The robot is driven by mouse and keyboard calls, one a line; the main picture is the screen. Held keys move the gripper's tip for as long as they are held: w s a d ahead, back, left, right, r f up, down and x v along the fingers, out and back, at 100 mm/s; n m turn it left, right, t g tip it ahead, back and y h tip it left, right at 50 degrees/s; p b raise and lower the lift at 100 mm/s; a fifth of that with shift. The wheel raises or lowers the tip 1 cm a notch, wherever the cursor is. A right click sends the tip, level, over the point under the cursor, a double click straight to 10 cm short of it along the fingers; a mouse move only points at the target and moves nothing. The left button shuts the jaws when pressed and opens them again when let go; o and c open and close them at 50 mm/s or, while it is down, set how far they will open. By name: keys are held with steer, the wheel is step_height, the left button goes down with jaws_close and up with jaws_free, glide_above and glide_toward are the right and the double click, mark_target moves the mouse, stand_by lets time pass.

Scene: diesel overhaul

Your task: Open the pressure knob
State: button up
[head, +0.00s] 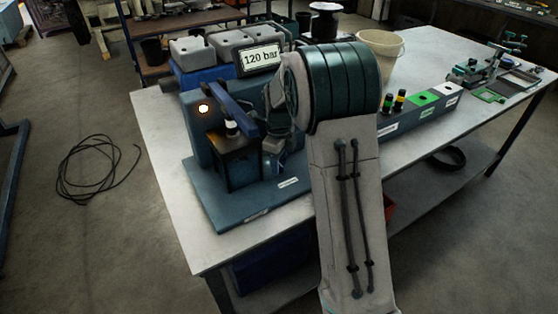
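A blue-grey test stand (202,140) is on the near left of the workbench, on a flat blue base plate (230,205). A small black and white part (231,128) stands upright below the lever. I cannot clearly pick out the pressure knob; my arm covers the right side of the stand. My gripper (274,145) is at the stand's right side, mostly hidden by my own arm. Its fingers are too obscured to tell open or shut, or any contact.
Grey containers (192,52) in a blue crate stand behind the stand. A beige bucket (380,52) and a long block with coloured pads (420,105) are to the right. A vise-like fixture (480,68) is farther right. A black cable (90,165) lies on the floor.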

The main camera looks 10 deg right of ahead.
steer(key=c, duration=0.4)
steer(key=shift+o, duration=0.2)
steer(key=shift+n, duration=0.4)
steer(key=n, duration=0.2)
steer(key=shift+n+b, duration=0.3)
steer(key=shift+n, duration=0.1)
steer(key=n, duration=0.3)
steer(key=shift+n, duration=0.3)
steer(key=n+b, duration=0.1)
steer(key=n, duration=0.3)
steer(key=shift+n, duration=0.3)
steer(key=n, duration=0.4)
steer(key=shift+r, duration=0.1)
steer(key=shift+n, duration=0.3)
